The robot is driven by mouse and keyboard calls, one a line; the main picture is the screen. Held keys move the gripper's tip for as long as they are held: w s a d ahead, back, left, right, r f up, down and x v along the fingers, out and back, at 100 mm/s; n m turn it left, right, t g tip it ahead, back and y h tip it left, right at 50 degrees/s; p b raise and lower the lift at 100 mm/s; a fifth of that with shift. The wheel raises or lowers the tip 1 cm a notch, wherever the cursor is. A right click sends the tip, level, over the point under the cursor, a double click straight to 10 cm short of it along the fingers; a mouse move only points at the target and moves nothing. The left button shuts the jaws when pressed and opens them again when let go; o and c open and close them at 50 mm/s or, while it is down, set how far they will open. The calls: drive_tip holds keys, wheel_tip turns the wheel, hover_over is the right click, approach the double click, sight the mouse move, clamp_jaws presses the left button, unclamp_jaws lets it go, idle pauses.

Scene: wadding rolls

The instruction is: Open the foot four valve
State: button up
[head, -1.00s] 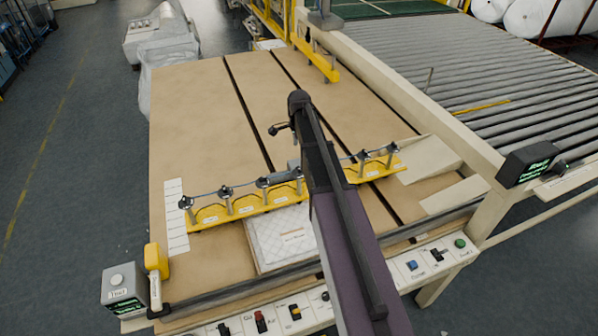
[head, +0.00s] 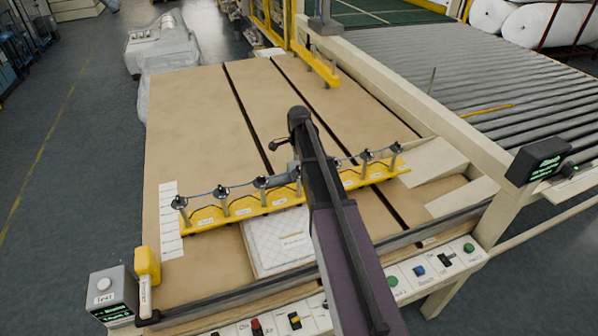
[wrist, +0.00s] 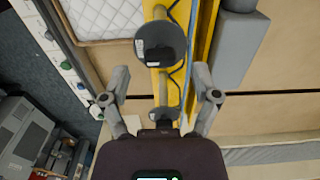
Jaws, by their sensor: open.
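A yellow bar (head: 240,211) lies across the table, carrying a row of upright metal posts with dark round tops. Small white labels along it are too small to read, so I cannot tell which foot is number four. My arm hides part of the bar near its middle. In the wrist view, the yellow bar (wrist: 203,30) runs up the picture, with one dark round top (wrist: 160,43) just beyond my fingertips and another lower, near the palm. My gripper (wrist: 160,82) is open, its fingers on either side of the row, holding nothing.
A white quilted pad (head: 278,240) lies under the bar's near side. A control panel (head: 405,283) with buttons and switches runs along the table's front edge. A grey box (head: 113,293) stands at the front left corner.

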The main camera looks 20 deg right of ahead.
drive_tip(key=shift+f+b, duration=0.7)
drive_tip(key=shift+f, duration=0.25)
clamp_jaws()
